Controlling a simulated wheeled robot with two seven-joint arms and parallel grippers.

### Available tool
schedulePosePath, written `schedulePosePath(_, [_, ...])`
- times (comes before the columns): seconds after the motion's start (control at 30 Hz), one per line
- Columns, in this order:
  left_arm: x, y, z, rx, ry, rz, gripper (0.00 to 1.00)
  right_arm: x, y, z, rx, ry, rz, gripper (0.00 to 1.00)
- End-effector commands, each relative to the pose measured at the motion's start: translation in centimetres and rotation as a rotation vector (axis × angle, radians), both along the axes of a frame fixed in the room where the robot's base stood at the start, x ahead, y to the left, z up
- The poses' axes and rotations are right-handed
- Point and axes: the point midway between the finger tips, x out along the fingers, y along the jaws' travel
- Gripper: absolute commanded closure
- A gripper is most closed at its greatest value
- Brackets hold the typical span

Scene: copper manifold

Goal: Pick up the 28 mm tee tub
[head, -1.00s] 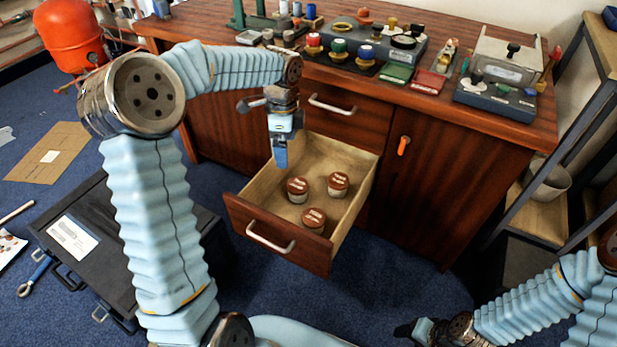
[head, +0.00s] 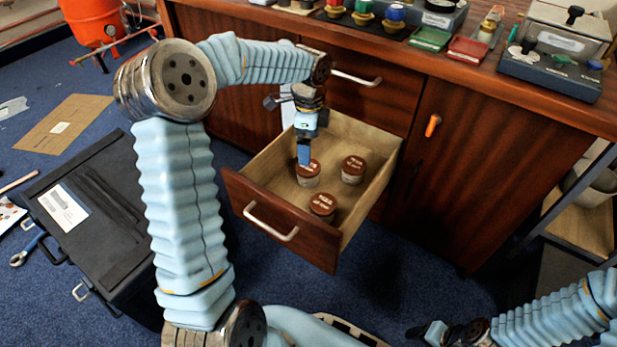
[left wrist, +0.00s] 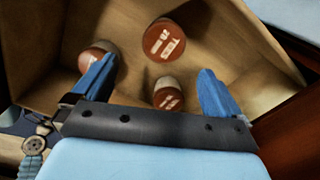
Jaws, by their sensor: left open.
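Three round tubs with brown lids stand upright in the open drawer (head: 258,180). In the head view they are a left tub (head: 308,180), a back right tub (head: 353,170) and a front tub (head: 322,207); their labels are too small to read there. In the left wrist view, the upper tub (left wrist: 167,40) has a label that seems to read tee 28. A lower tub (left wrist: 168,98) and a left tub (left wrist: 92,54), partly behind a finger, also show. My left gripper (head: 304,158) is open and empty above the left tub. My right gripper (head: 425,330) is low at the right, its jaws unclear.
The drawer walls stand close around the tubs. Goods crowd the bench top (head: 440,60). A black case (head: 105,255) lies on the floor at left.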

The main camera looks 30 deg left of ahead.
Motion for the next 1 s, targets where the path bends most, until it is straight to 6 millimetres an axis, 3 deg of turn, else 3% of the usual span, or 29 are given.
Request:
schedulePosePath(0.1, [-0.1, 0.0, -3.1, -0.001, 0.005, 0.000, 0.00, 0.0, 0.0, -0.9, 0.000, -0.002, -0.001, 0.42])
schedulePosePath(0.3, [0.0, 0.0, -6.2, -0.001, 0.002, 0.000, 0.00, 0.1, 0.0, -1.6, -0.001, -0.003, -0.002, 0.42])
schedulePosePath(0.53, [0.1, 0.2, -7.8, 0.000, 0.001, 0.000, 0.00, 0.1, 0.0, -2.1, -0.001, -0.005, -0.003, 0.42])
schedulePosePath(0.8, [0.4, 0.5, -11.8, -0.001, 0.002, 0.000, 0.00, 0.2, -0.1, -3.4, -0.002, -0.007, -0.005, 0.42])
schedulePosePath(1.0, [0.5, 0.5, -11.9, 0.000, 0.000, 0.000, 0.00, 0.2, -0.1, -3.3, -0.002, -0.007, -0.005, 0.42])
